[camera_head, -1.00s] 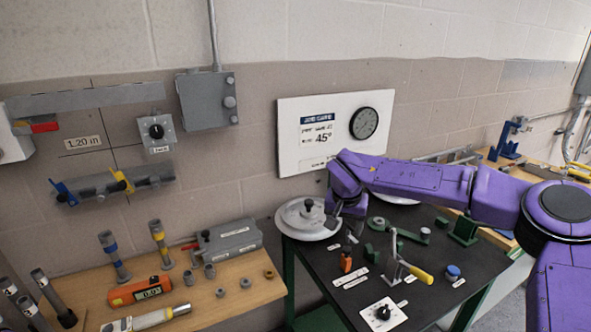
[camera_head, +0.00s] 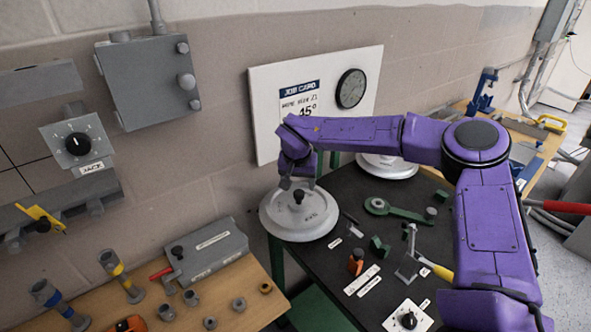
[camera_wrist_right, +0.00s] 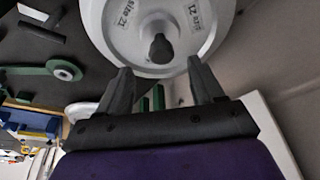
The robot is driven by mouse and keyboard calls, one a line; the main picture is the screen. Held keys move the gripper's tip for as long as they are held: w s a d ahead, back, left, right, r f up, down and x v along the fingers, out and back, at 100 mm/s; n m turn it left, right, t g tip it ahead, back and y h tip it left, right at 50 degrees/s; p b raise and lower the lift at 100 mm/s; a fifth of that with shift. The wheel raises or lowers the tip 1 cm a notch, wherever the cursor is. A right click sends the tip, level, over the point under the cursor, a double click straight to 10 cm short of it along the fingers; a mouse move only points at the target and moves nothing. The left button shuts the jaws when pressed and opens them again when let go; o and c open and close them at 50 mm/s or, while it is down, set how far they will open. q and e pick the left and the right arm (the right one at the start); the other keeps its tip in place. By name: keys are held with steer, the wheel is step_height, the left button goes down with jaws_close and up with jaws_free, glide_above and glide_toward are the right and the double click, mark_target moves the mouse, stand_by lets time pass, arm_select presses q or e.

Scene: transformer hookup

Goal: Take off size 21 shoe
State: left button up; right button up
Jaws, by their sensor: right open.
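The size 21 shoe (camera_head: 300,222) is a pale round disc with a dark knob (camera_head: 298,197) on top, at the left corner of the black table. In the right wrist view the disc (camera_wrist_right: 125,50) reads "size 21" twice, and its knob (camera_wrist_right: 161,48) lies ahead of the fingertips, centred between them. My right gripper (camera_head: 298,186) is just above the knob in the head view. Its two fingers (camera_wrist_right: 160,77) are apart with nothing between them. Whether they touch the knob is unclear. My left gripper is not in view.
A second pale disc (camera_head: 388,166) sits at the back of the black table (camera_head: 345,205), behind my right arm. A green wrench-like part (camera_head: 400,210), an orange item (camera_head: 356,262) and a yellow-handled lever (camera_head: 436,270) lie nearby. The job card board (camera_head: 270,100) stands behind.

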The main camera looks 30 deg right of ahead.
mark_target(299, 191)
steer(key=p+x, duration=0.1)
steer(key=x, duration=0.5)
steer(key=shift+w+f, duration=0.15)
steer(key=shift+w, duration=0.1)
jaws_close()
steer(key=c, duration=1.1)
jaws_free()
steer(key=shift+d, duration=0.1)
jaws_close()
